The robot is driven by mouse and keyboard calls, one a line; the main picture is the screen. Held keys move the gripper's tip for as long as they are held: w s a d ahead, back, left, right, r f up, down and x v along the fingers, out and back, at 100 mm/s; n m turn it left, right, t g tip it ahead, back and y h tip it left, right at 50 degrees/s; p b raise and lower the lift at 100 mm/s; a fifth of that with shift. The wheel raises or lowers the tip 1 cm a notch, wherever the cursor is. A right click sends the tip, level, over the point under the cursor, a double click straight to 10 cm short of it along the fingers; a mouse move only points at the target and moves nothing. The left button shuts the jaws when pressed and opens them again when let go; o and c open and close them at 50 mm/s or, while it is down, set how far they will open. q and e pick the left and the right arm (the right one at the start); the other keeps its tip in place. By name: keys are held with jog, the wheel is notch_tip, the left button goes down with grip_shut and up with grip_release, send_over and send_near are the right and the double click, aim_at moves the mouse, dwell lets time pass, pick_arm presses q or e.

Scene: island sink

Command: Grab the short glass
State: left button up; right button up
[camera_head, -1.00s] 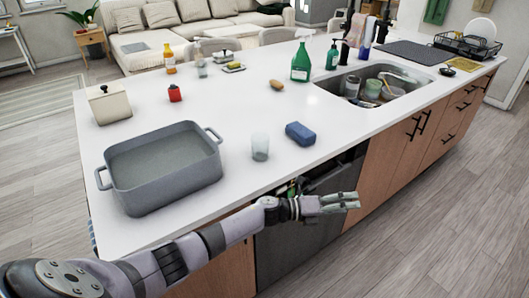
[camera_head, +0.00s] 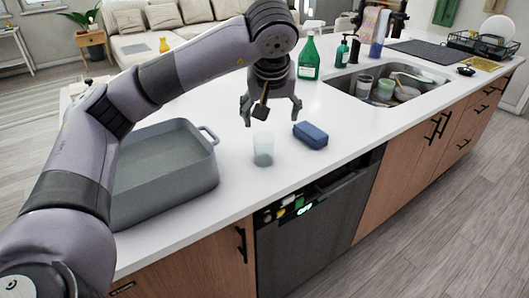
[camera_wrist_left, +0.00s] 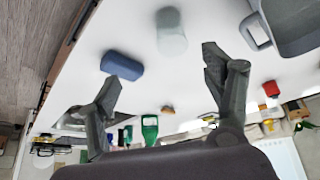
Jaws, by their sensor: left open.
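The short glass (camera_head: 263,149) is clear, pale and upright on the white counter, between the grey roasting pan and the blue sponge. It also shows in the left wrist view (camera_wrist_left: 171,31), at the top, beyond my fingertips. My left gripper (camera_head: 272,108) hangs above the counter with its fingers pointing down, above and behind the glass in the head view. Its fingers are spread and empty in the left wrist view (camera_wrist_left: 158,68), and they do not touch the glass. My right gripper is not in view.
The grey roasting pan (camera_head: 170,170) stands left of the glass, partly behind my arm. The blue sponge (camera_head: 310,134) lies close to its right. A green spray bottle (camera_head: 309,58) and the sink (camera_head: 352,82) are farther right. The counter's front edge runs near the glass.

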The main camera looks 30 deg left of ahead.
aim_at(264, 144)
pick_arm(q)
jog(key=shift+y, duration=0.3)
jog(key=x, duration=0.4)
jog(key=p+x, duration=0.1)
jog(key=x, duration=0.2)
jog(key=a+x, duration=0.1)
jog(key=x, duration=0.3)
jog(key=shift+w+f, duration=0.15)
jog(key=shift+w, duration=0.05)
jog(key=x, duration=0.2)
jog(key=p+x, duration=0.1)
jog(key=x, duration=0.1)
jog(key=shift+s+a+p, duration=0.15)
jog(key=shift+a+p, duration=0.15)
jog(key=shift+a, duration=0.1)
jog(key=shift+w+a+f, duration=0.1)
jog(key=shift+w+f, duration=0.15)
jog(key=shift+f, duration=0.25)
jog(key=c, duration=1.3)
jog(key=shift+r, duration=0.1)
jog(key=shift+c, duration=0.5)
jog(key=shift+r, duration=0.1)
